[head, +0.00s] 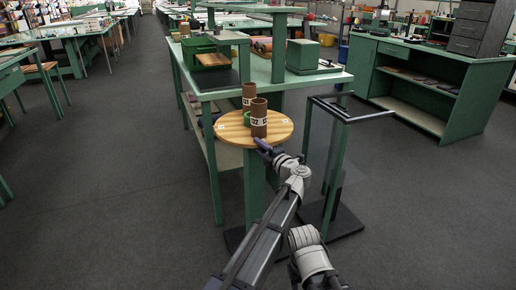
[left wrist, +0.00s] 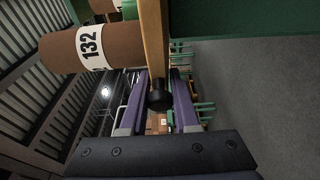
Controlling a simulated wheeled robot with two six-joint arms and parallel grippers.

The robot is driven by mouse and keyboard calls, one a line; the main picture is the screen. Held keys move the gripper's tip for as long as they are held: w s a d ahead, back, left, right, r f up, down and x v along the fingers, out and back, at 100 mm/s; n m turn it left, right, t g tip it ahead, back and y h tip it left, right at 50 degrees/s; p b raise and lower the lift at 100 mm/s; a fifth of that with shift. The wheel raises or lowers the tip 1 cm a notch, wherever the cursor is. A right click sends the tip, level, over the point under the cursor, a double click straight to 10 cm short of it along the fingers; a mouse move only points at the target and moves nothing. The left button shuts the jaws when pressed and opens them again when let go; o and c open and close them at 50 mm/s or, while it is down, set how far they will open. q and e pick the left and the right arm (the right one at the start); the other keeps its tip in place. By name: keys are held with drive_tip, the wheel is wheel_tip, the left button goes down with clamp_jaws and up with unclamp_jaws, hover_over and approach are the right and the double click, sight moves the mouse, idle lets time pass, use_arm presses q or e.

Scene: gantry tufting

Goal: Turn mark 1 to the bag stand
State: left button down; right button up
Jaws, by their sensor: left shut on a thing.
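A round wooden turntable (head: 232,134) sits on a green post at the near end of the green bench. Two brown cylinders stand on it, the nearer one (head: 259,118) labelled 132, with a green ring (head: 247,119) beside them. Small white marks show near its rim, one at the left (head: 222,127) and one at the right (head: 285,121); their numbers are too small to read. My left gripper (head: 261,144) is at the near rim. In the left wrist view its purple fingers are shut on a black knob (left wrist: 160,98) at the wooden edge (left wrist: 153,40). My right gripper is not in view.
A stand with green posts and a black top frame (head: 343,112), apparently the bag stand, is right of the turntable. The bench (head: 310,80) behind carries green boxes. A green cabinet (head: 455,110) is at the right.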

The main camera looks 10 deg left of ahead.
use_arm(q)
drive_tip(key=shift+w+d+y, duration=0.15)
drive_tip(key=shift+d+y, duration=0.15)
idle(0.5)
drive_tip(key=c, duration=0.7)
unclamp_jaws()
drive_tip(key=shift+d, duration=0.1)
